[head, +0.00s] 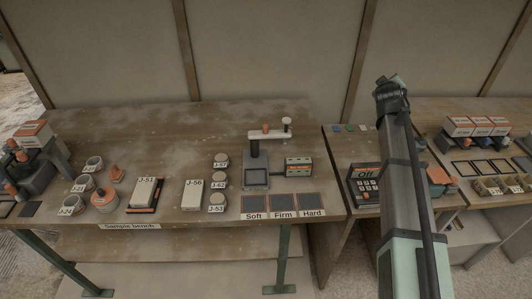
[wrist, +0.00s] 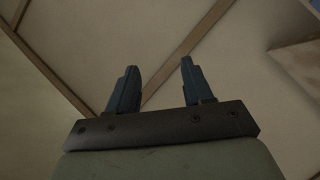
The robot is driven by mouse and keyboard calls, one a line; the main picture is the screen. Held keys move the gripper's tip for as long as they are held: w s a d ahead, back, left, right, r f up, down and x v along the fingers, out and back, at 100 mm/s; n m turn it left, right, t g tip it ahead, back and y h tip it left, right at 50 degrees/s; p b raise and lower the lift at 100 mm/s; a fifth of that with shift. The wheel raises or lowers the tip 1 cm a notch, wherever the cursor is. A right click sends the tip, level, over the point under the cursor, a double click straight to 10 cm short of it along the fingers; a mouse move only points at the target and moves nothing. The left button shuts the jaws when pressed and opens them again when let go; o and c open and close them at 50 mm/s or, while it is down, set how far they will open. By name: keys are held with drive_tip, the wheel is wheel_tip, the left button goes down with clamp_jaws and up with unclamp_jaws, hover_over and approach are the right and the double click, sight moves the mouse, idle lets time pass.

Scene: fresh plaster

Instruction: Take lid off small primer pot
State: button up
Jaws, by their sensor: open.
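A squat orange pot (head: 104,200) with a knob-like top stands at the front left of the sample bench in the head view. A smaller orange item (head: 116,174) sits just behind it. I cannot tell for certain which is the small primer pot, and lid details are too small to read. My gripper (wrist: 157,63) is open and empty in the wrist view, its two dark fingers apart against the wall panels. In the head view my arm rises on the right, with its end (head: 391,82) high and well away from both orange things.
Labelled round tubs (head: 72,205) stand left of the orange pot. A block marked J-51 (head: 146,194) is right of it. Several more labelled samples, a stand (head: 256,165) and Soft, Firm, Hard pads (head: 283,204) follow. The bench's back left (head: 130,125) is clear.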

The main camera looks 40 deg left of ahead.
drive_tip(key=s+a+r+g+y, duration=0.1)
drive_tip(key=s+a+g+y, duration=0.1)
drive_tip(key=s+a, duration=0.7)
drive_tip(key=s+a+r+g+y, duration=0.1)
drive_tip(key=s+a, duration=0.5)
drive_tip(key=a, duration=0.6)
drive_tip(key=n+g+h, duration=0.3)
drive_tip(key=n+g, duration=0.2)
drive_tip(key=g, duration=0.6)
hover_over(99, 190)
drive_tip(key=d, duration=0.3)
drive_tip(key=f, duration=1.4)
drive_tip(key=shift+w+a+f, duration=0.25)
drive_tip(key=shift+w, duration=0.05)
drive_tip(key=shift+x, duration=3.05)
drive_tip(key=shift+s+d+y, duration=0.15)
drive_tip(key=shift+s+y, duration=0.05)
drive_tip(key=shift+y, duration=0.1)
drive_tip(key=shift+c, duration=0.3)
